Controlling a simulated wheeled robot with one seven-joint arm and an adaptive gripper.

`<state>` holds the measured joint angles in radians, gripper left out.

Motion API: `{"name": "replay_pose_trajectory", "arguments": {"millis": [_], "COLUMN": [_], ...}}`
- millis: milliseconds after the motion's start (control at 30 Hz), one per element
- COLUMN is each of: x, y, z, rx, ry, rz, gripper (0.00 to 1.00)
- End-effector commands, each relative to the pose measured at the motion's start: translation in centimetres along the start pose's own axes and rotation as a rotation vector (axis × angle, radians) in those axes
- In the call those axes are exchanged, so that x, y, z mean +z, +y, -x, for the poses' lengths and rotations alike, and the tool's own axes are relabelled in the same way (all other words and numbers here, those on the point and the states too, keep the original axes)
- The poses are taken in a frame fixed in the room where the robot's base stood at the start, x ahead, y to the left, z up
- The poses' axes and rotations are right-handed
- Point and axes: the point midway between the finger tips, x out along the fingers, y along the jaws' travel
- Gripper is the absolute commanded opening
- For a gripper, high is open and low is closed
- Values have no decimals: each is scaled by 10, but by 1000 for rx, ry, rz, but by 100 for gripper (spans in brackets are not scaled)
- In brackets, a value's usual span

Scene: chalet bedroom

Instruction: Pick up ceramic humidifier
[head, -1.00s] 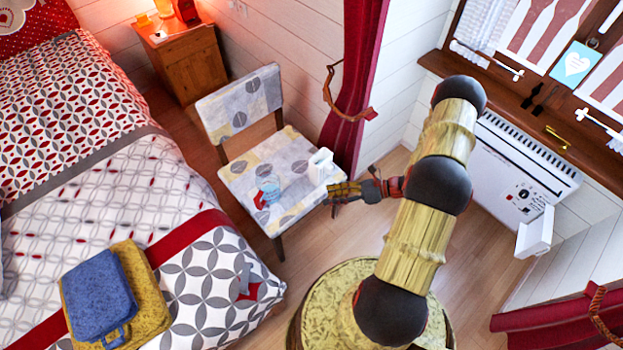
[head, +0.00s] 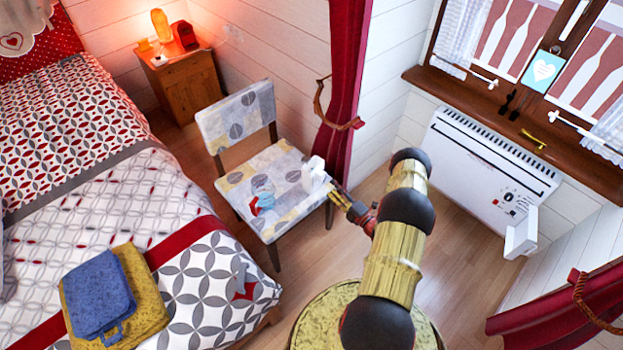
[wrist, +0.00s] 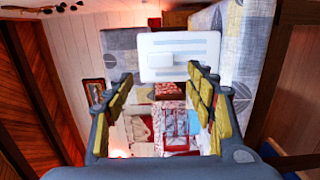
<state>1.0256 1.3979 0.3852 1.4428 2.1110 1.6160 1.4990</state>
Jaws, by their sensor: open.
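The white ceramic humidifier (head: 313,176), a small box-like piece, stands upright near the right edge of the patterned chair's seat (head: 236,178). In the wrist view, the humidifier (wrist: 205,43) shows as a pale ribbed panel with a raised block, just beyond the fingertips and right of centre. My gripper (head: 334,188) is at the seat's right edge, close beside the humidifier. The wrist view shows my gripper (wrist: 160,78) with its yellow-padded fingers spread wide and nothing held. Whether a fingertip touches the humidifier cannot be told.
A small blue and red item (head: 263,196) lies on the seat left of the humidifier. A red curtain (head: 345,90) hangs behind the chair. The bed (head: 110,200) stands left, with folded cloths (head: 100,290). A white heater (head: 485,165) is at right. Floor between is clear.

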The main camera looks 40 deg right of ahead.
Motion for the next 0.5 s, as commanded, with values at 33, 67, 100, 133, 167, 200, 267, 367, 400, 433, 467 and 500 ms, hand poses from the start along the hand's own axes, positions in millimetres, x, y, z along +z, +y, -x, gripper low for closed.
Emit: {"name": "replay_pose_trajectory", "arguments": {"millis": [33,67,100,133,167,200,267,367,400,433,467,500], "x": [-1,-1,-1,-2,-2,-2,-2,-4,-6,-6,-8,-9], "y": [-1,-1,-1,-1,-1,-1,-1,-2,-2,-2,-3,-3], "z": [-5,-8,-12,-16,-19,-22,-26,-34,-38,-42,-47,-53], "rx": [0,0,0,0,-1,-1,-1,-1,-1,-1,-1,-1], "ry": [2,2,3,4,4,3,3,5,5,5,6,6], "rz": [-2,-2,-2,-2,-1,-1,0,1,1,1,1,1], "gripper": [55,55,55,55,55,55,55,55,55,55,55,55]}}
